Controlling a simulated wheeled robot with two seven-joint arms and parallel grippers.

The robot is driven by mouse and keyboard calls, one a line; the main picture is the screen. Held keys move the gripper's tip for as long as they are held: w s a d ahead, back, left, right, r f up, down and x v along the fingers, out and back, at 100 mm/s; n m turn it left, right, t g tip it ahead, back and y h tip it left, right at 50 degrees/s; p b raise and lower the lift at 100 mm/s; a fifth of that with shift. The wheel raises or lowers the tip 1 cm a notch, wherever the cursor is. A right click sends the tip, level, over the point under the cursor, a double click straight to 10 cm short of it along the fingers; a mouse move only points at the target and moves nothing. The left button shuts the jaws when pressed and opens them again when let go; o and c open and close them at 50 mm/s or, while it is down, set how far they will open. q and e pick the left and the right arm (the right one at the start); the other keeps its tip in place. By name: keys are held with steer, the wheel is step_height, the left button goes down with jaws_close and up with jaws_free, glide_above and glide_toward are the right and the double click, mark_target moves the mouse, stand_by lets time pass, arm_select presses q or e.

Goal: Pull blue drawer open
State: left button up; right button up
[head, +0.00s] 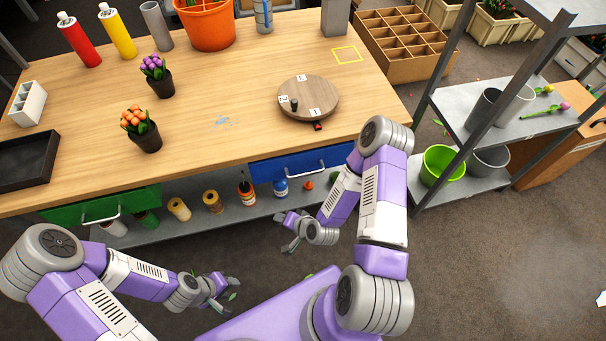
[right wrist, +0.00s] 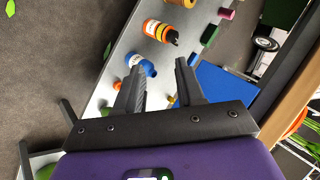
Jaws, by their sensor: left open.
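The blue drawer (head: 275,170) is set under the front edge of the wooden table and looks shut, with a silver bar handle (head: 305,169) across its front. Its blue front also shows in the right wrist view (right wrist: 222,88), right of the fingers; the handle is not clear there. My right gripper (head: 284,232) is in front of and below the drawer, apart from the handle. In the right wrist view its fingers (right wrist: 159,65) are spread with nothing between them. My left gripper (head: 231,294) is open and empty, low at the left, away from the drawer.
A green drawer (head: 90,212) is at the table's left. A grey shelf (head: 230,217) beneath holds several spools and bottles, including a blue-capped bottle (head: 281,187) close below the blue drawer. A metal rack (head: 450,122) stands at right. A round wooden turntable (head: 318,92) sits above.

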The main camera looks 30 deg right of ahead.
steer(key=w+d+m+t+h+b, duration=0.1)
steer(key=w+d+m+t+h, duration=0.25)
steer(key=d+m, duration=0.3)
steer(key=m+t+h+b, duration=0.2)
steer(key=m+t+h, duration=0.1)
steer(key=m+t, duration=0.1)
glide_toward(308, 172)
steer(key=w+f, duration=0.1)
steer(key=w, duration=0.2)
steer(key=shift+g+h, duration=0.25)
steer(key=b+x, duration=0.1)
steer(key=x, duration=0.6)
steer(key=shift+d, duration=0.15)
arm_select(q)
step_height(308, 172, down, 5)
steer(key=shift+f, duration=0.1)
arm_select(e)
jaws_close()
